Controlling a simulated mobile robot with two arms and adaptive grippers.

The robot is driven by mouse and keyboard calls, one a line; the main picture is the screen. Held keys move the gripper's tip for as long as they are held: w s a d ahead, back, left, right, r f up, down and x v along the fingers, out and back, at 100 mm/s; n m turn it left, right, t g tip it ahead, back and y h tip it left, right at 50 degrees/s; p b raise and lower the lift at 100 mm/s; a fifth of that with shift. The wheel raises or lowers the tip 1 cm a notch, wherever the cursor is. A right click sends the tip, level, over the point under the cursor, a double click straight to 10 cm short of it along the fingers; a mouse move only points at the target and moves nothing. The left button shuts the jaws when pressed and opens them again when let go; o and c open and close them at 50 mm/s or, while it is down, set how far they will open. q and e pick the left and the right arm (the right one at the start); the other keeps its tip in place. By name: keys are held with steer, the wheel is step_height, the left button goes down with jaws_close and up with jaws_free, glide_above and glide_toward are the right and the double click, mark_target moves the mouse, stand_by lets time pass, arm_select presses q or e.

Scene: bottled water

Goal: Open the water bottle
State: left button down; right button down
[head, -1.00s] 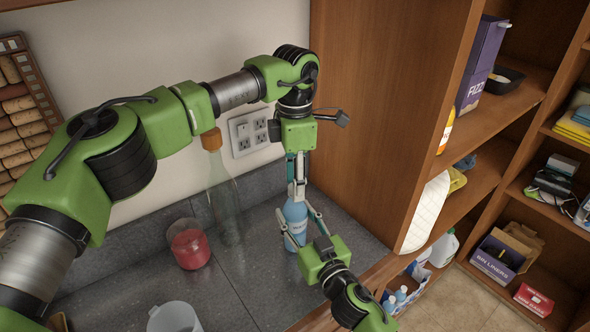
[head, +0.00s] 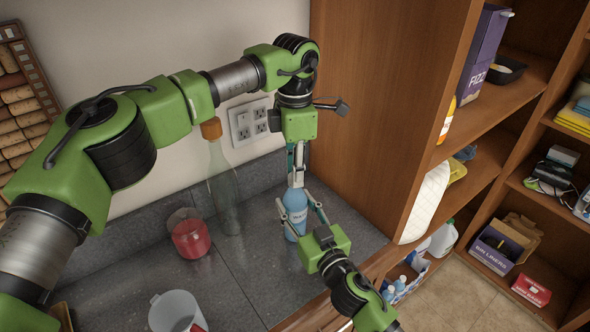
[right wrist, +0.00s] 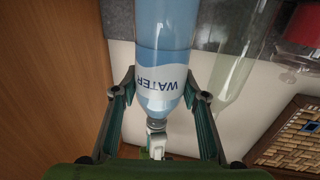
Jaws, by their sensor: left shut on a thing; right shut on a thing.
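The water bottle (head: 295,212) is clear with blue water and a pale "WATER" label. It stands upright on the grey counter close to the wooden cabinet side. My right gripper (head: 297,217) is shut on the bottle's body, one finger on each side. My left gripper (head: 297,180) points straight down and is shut on the bottle's top. In the right wrist view the bottle (right wrist: 164,60) appears upside down between my right fingers, and the pale left fingertips meet its cap (right wrist: 155,124). The cap is mostly hidden in the head view.
Left of the bottle are a tall clear corked bottle (head: 223,185), a glass jar with red contents (head: 190,238) and a clear pitcher (head: 172,312). A wall outlet (head: 250,122) is behind. A wooden cabinet (head: 385,110) and stocked shelves close off the right.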

arm_select(q)
steer(key=shift+r, duration=0.2)
arm_select(e)
steer(key=shift+f, duration=0.1)
arm_select(q)
steer(key=shift+r, duration=0.9)
steer(key=shift+r, duration=0.1)
steer(key=shift+r, duration=1.95)
arm_select(e)
steer(key=c, duration=1.2)
jaws_free()
steer(key=shift+o, duration=0.2)
